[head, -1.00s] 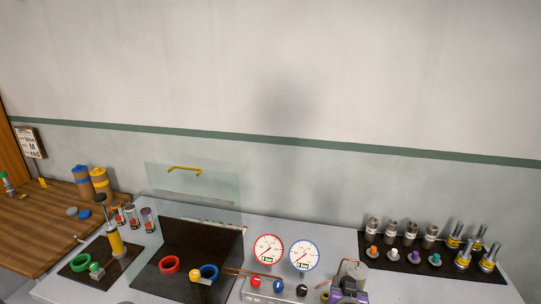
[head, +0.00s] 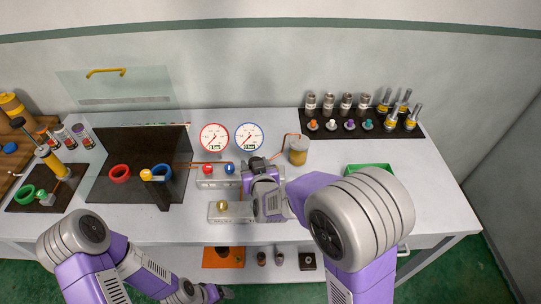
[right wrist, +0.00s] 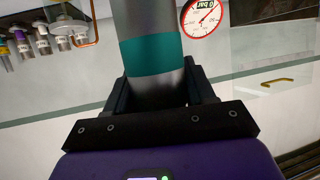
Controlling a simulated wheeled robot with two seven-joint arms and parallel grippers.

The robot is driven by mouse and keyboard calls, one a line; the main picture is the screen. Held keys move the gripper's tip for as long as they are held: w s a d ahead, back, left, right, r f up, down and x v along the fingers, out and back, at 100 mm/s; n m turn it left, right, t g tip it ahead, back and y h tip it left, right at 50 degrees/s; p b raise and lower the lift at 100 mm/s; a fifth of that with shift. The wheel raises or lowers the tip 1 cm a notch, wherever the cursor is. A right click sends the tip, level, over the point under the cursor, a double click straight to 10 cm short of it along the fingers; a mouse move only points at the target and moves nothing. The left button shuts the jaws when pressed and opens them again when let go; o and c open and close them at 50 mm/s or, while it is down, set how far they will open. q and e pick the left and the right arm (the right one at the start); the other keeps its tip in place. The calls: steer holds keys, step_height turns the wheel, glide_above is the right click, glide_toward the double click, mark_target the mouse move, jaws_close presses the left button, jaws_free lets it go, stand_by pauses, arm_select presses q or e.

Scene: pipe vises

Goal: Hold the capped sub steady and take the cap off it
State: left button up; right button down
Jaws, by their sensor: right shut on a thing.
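My right gripper (head: 258,165) is shut on a dark grey cylinder with a teal band, apparently the sub (right wrist: 153,55). In the right wrist view the two dark jaws (right wrist: 160,95) clasp its lower end. Its top runs out of that picture, so I cannot tell whether a cap is on it. In the head view only a small dark part of it shows at the gripper, in front of the gauges. My left gripper (head: 218,293) is low at the bottom edge, apart from the bench-top things. Its fingers are too small to read.
A black mat (head: 340,131) holds grey cylinders and coloured pieces. Two gauges (head: 214,137) stand behind a block with red and blue knobs (head: 205,183). A block with a yellow knob (head: 243,214) is in front. A clear panel (head: 125,110) stands left. A green tray (head: 384,167) is right.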

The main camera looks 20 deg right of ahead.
steer(key=s+a, duration=0.2)
steer(key=a, duration=0.8)
steer(key=w+d+f+n+y+b, duration=0.25)
steer(key=w+d+b, duration=0.2)
steer(key=d, duration=0.65)
steer(key=s+d+f+b, duration=0.1)
steer(key=s+d+b, duration=0.1)
steer(key=d, duration=0.7)
steer(key=s+d+f+b, duration=0.2)
steer(key=s+d, duration=0.1)
steer(key=d, duration=0.6)
steer(key=shift+y, duration=0.25)
step_height(320, 180, down, 9)
steer(key=b, duration=0.4)
steer(key=shift+w+a, duration=0.1)
steer(key=shift+f+b, duration=0.2)
steer(key=shift+b, duration=0.15)
steer(key=c, duration=0.8)
jaws_free()
steer(key=shift+f, duration=0.15)
steer(key=shift+c, duration=0.2)
steer(key=o, duration=0.4)
